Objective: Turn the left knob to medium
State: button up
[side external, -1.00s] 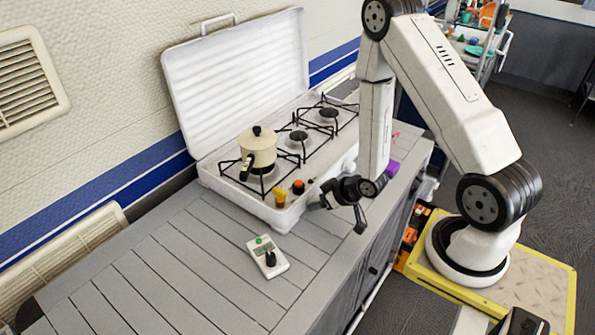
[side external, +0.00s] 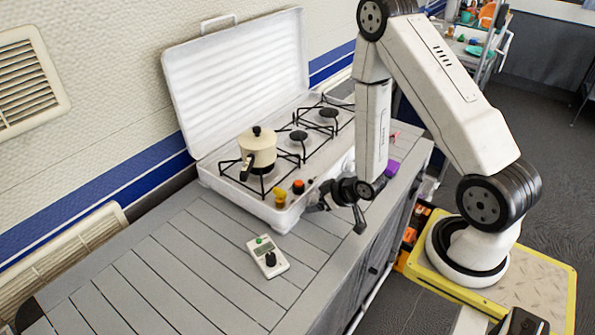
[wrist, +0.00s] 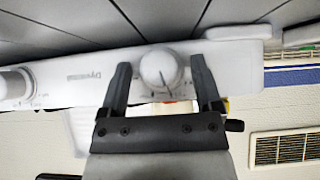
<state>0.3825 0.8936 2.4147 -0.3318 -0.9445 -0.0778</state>
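The white stove (side external: 232,194) stands with its lid up on the grey counter; its front panel also shows upside down in the wrist view (wrist: 90,88). The left knob (wrist: 160,70), round and white with a dark pointer line, sits between the fingers of my gripper (wrist: 161,62). A small gap shows between the knob and each finger, so the gripper is open around it. The pointer line runs roughly up and down in the picture. Another knob (wrist: 14,87) is at the picture's left edge. In the side view my gripper (side external: 318,197) is at the stove's front and the left knob is hard to make out.
A cream pot (side external: 258,150) stands on the near burner. Small yellow (side external: 279,194) and orange (side external: 298,186) items are by the stove's front edge. A white device with a black knob (side external: 268,257) lies on the otherwise clear near counter. A purple item (side external: 392,168) is behind my arm.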

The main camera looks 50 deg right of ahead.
jog(key=shift+d+m+y, duration=0.1)
jog(key=shift+m+y, duration=0.2)
jog(key=shift+y, duration=0.2)
